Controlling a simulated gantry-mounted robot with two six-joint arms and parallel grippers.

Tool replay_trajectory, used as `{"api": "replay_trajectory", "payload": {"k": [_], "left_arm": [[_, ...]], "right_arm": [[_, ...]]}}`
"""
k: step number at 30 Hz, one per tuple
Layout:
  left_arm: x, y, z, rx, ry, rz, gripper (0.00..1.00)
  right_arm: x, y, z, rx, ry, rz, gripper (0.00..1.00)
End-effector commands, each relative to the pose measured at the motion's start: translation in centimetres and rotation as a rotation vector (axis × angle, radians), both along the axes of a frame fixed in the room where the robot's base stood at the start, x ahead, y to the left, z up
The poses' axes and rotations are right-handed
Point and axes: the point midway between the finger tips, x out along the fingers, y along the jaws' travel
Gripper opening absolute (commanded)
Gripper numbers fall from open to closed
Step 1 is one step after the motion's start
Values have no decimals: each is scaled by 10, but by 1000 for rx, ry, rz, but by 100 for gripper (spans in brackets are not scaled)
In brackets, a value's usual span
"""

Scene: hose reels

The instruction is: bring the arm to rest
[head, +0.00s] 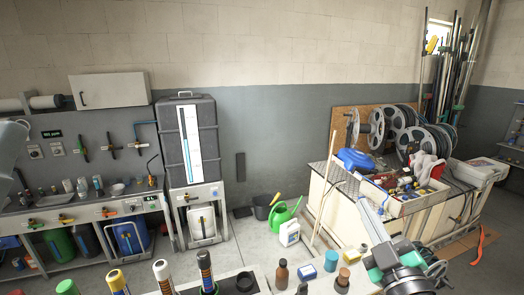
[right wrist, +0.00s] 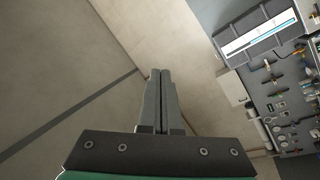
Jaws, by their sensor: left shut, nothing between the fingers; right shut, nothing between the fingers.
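My right gripper (right wrist: 160,75) shows in the right wrist view. Its two grey fingers lie together, with nothing between them, and point toward a bare pale wall (right wrist: 190,30). Nothing touches the fingertips. In the head view, my right arm (head: 400,270) comes in at the lower right, beside the near table; I cannot make out its fingers there. A pale rounded part of my left arm (head: 12,145) shows at the left edge of the head view. The left gripper's fingers are outside the frame.
Hose reels (head: 400,125) stand on the bench at right, behind a parts tray (head: 412,203). Brown bottles (head: 282,275), a blue container (head: 331,260) and several tubes stand along the near edge. A green watering can (head: 283,215) sits on the floor. The middle floor is mostly clear.

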Motion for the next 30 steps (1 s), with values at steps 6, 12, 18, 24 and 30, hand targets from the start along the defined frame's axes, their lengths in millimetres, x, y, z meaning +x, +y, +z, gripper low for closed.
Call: {"api": "replay_trajectory", "payload": {"k": [6, 12, 18, 24, 30], "left_arm": [[0, 0, 0, 0, 0, 0, 0], [0, 0, 0, 0, 0, 0, 0], [0, 0, 55, 0, 0, 0, 0], [0, 0, 122, 0, -1, 0, 0], [0, 0, 146, 0, 0, 0, 0]], "right_arm": [[-100, 35, 145, 212, -338, 135, 0], [-204, 31, 210, 476, -558, 298, 0], [-211, 28, 264, 697, -526, 413, 0], [-210, 28, 330, 695, -524, 411, 0], [-209, 28, 354, 694, -525, 411, 0]]}}
